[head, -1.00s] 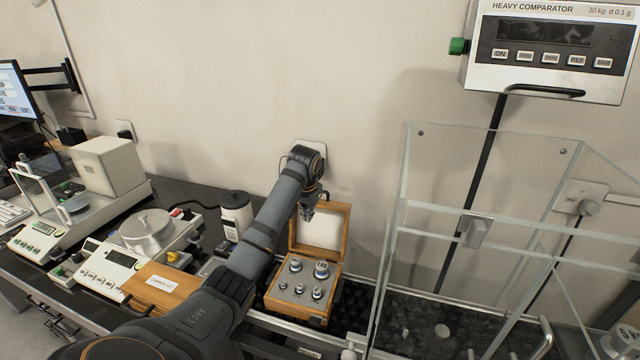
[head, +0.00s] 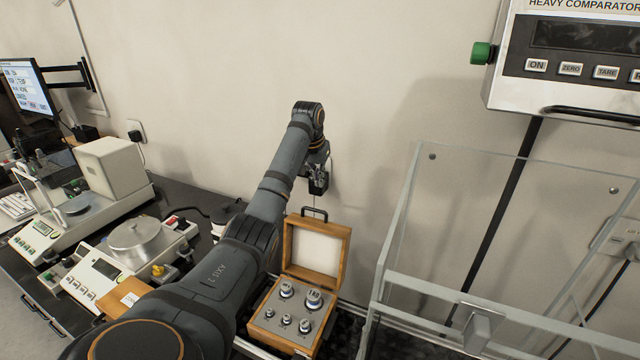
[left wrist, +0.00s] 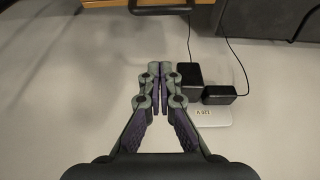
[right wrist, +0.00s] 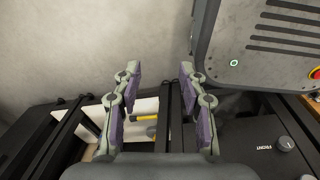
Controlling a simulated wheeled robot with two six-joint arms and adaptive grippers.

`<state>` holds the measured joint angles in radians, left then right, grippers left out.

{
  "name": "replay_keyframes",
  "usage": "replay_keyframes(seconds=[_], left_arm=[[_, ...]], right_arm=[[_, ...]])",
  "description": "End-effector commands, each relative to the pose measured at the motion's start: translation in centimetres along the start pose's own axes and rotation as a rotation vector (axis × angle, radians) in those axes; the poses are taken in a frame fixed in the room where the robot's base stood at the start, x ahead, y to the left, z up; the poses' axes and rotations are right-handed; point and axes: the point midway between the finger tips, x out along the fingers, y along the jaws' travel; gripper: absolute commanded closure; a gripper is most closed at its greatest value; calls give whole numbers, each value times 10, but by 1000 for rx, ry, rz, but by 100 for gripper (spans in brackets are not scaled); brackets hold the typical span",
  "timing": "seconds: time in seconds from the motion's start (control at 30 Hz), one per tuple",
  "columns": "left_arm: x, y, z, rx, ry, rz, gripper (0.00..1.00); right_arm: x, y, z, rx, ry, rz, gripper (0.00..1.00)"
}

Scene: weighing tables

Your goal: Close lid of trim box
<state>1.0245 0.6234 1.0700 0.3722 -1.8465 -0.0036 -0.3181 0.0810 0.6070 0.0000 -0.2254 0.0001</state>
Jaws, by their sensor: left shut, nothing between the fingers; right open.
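The trim box, an open wooden case (head: 265,322), stands on the dark table in the head view with several metal weights in its grey insert. Its lid (head: 337,279) stands upright at the back, with a pale lining and a dark handle (head: 314,212) on its top edge. My left gripper (head: 318,188) is shut and empty, above the lid and apart from it. In the left wrist view the shut fingers (left wrist: 160,72) point towards the wall, with the wooden edge and handle (left wrist: 165,9) at the top. My right gripper (right wrist: 160,72) is open and empty in the right wrist view.
A clear-walled enclosure (head: 440,220) stands right of the box, below the wall-mounted heavy comparator (head: 570,70). Balances (head: 135,235) stand to the left. Black plugs (left wrist: 190,75) sit on the wall near my left fingers.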

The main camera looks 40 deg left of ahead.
Motion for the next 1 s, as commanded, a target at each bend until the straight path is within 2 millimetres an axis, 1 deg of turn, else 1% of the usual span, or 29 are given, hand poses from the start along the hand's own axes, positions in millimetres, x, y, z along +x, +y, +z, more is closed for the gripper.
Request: replay_keyframes(seconds=[0.07,0.13,0.17,0.3,0.4,0.57,0.7,0.83,1.0], left_arm=[[16,1,0,1,-5,1,100],[30,1,1,1,-5,1,100],[36,1,0,0,-5,1,100],[64,1,0,-1,-5,2,100],[78,0,2,1,-2,-2,100],[70,0,20,3,0,-3,100],[66,-1,32,1,0,-3,100],[65,0,37,0,1,0,100],[65,0,38,0,1,0,100]], right_arm=[[-6,0,3,0,-4,0,58],[-8,0,0,0,2,0,58],[-10,0,-4,0,7,0,58],[-15,1,-32,2,48,0,58],[-19,1,-42,3,64,-1,58],[-26,1,-36,3,53,-1,58],[-30,1,-25,2,37,-2,58],[-31,1,-18,2,26,-2,58],[-31,1,-19,2,27,-2,58]])
